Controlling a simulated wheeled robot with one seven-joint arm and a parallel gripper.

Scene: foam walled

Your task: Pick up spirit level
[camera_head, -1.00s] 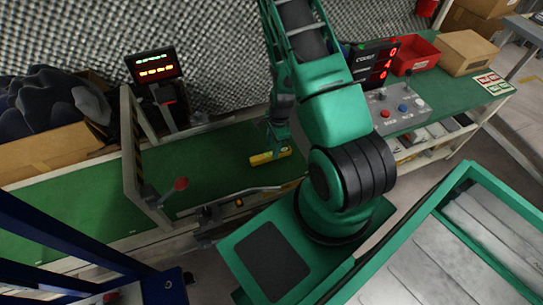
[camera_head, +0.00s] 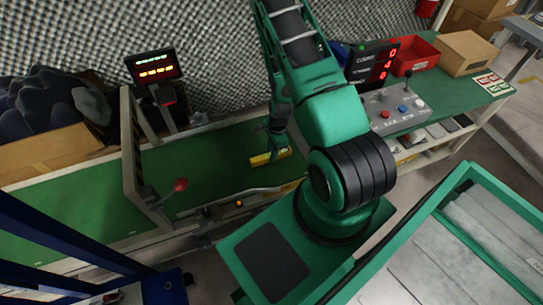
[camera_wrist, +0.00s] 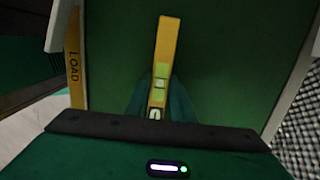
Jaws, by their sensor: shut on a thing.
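The spirit level is a yellow bar with a greenish vial window, and it shows at the end of my arm in the head view (camera_head: 262,158). In the wrist view the spirit level (camera_wrist: 168,45) runs up the middle of the picture, its near end hidden behind the dark edge of my wrist. My gripper (camera_head: 276,147) is shut on the spirit level, over the green belt surface (camera_head: 210,160). The fingers are small and partly hidden in the head view, and I cannot tell how far the level is from the belt.
A gate frame with a red-knobbed lever (camera_head: 180,185) stands left of the level. A display on a post (camera_head: 155,66) stands behind. A control box (camera_head: 398,108), red bin (camera_head: 415,55) and cardboard box (camera_head: 467,52) are at the right. The belt left of my gripper is clear.

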